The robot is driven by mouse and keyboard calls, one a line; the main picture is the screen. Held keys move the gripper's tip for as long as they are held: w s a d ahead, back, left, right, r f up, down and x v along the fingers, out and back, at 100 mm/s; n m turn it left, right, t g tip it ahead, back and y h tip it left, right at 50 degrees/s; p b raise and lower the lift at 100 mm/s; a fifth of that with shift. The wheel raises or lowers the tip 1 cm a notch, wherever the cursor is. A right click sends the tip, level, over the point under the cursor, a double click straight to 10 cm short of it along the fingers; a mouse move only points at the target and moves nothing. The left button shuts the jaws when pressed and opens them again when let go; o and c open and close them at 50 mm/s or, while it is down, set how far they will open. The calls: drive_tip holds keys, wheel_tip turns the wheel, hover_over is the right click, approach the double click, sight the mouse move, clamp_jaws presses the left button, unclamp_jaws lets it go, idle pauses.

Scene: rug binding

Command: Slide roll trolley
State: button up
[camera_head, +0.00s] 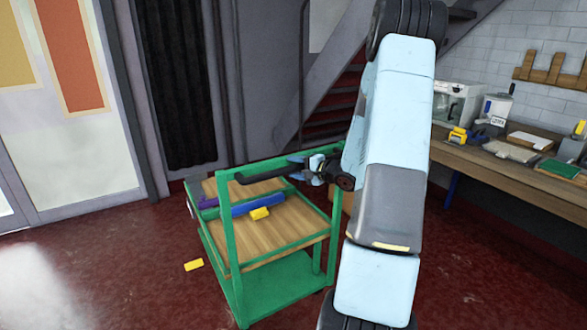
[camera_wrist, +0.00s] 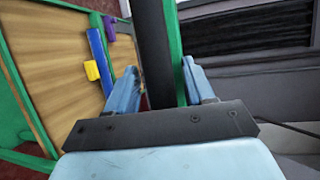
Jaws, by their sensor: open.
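The roll trolley (camera_head: 228,235) is a green frame with a wooden shelf (camera_head: 285,232), standing on the dark red floor. A dark handle bar (camera_head: 258,175) runs along its top green rail. My gripper (camera_head: 303,163) is at the right part of this bar. In the wrist view the light blue fingers of my gripper (camera_wrist: 162,85) are open, one on either side of the dark bar (camera_wrist: 152,45) and a green rail (camera_wrist: 174,55). I cannot tell whether they touch. A blue roll (camera_head: 258,203), a purple roll (camera_head: 208,203) and a yellow piece (camera_head: 260,213) lie on the shelf.
A yellow piece (camera_head: 194,265) lies on the floor left of the trolley. A wooden workbench (camera_head: 535,180) with tools stands at the right. Stairs (camera_head: 335,105) and a dark curtain (camera_head: 177,80) are behind. Floor at the left is mostly clear.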

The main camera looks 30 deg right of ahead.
drive_tip(key=shift+w+a, duration=0.15)
drive_tip(key=shift+w, duration=0.15)
drive_tip(key=shift+c, duration=0.2)
drive_tip(key=shift+f, duration=0.1)
clamp_jaws()
drive_tip(key=shift+a, duration=0.1)
